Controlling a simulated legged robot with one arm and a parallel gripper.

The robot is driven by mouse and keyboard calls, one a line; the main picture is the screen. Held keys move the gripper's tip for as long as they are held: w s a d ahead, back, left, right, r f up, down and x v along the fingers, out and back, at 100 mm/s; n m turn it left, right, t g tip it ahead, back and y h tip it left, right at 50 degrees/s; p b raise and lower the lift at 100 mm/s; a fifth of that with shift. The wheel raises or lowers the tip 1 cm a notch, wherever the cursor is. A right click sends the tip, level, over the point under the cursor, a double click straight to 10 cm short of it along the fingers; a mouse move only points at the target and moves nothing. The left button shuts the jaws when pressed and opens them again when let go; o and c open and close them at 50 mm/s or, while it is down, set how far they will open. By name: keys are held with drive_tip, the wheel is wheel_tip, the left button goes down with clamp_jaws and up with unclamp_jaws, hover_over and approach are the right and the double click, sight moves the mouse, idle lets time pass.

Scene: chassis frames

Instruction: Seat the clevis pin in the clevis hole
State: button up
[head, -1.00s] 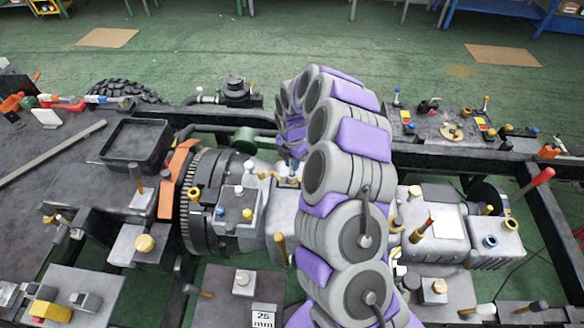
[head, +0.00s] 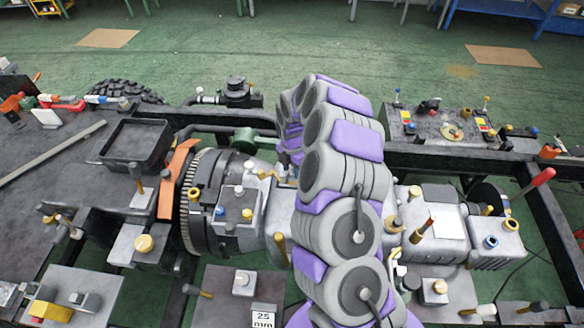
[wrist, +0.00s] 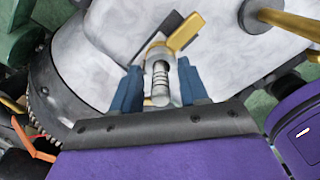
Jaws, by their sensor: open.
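My gripper (wrist: 158,88) shows in the wrist view with two blue fingers spread apart. A silver, ribbed, pin-like piece (wrist: 159,82) with a gold tab (wrist: 176,40) stands in the gap between them, over the pale grey housing (wrist: 110,50). Clear gaps show on both sides of it, and the fingers are not closed on it. I cannot tell for sure whether it is the clevis pin, and I cannot make out the clevis hole. In the head view my purple and grey arm hides the gripper.
The housing (head: 285,215) has several gold and grey fittings around my arm. A toothed ring (head: 190,200) and an orange strap (head: 175,180) lie to its left. A black tray (head: 137,143) sits further left. A dark frame rail (head: 450,162) runs behind on the right.

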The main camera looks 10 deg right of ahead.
drive_tip(key=shift+r, duration=0.1)
wheel_tip(320, 180, up, 12)
drive_tip(key=shift+f+p, duration=0.2)
drive_tip(key=shift+p, duration=0.2)
drive_tip(key=s+a+r+m, duration=0.2)
drive_tip(key=s+r+m, duration=0.3)
drive_tip(key=s+r, duration=0.3)
drive_tip(key=s+a+r+m, duration=0.2)
drive_tip(key=s+r+m, duration=0.35)
drive_tip(key=s, duration=0.45)
drive_tip(key=s+d+m+g, duration=0.1)
drive_tip(key=s+d+m, duration=0.1)
drive_tip(key=s+m, duration=0.5)
drive_tip(key=s+d+r+m, duration=0.1)
drive_tip(key=s+m, duration=0.6)
drive_tip(key=s, duration=1)
drive_tip(key=shift+s+d+r+g, duration=0.15)
drive_tip(key=shift+d+r+g, duration=0.15)
drive_tip(key=shift+d+g, duration=0.1)
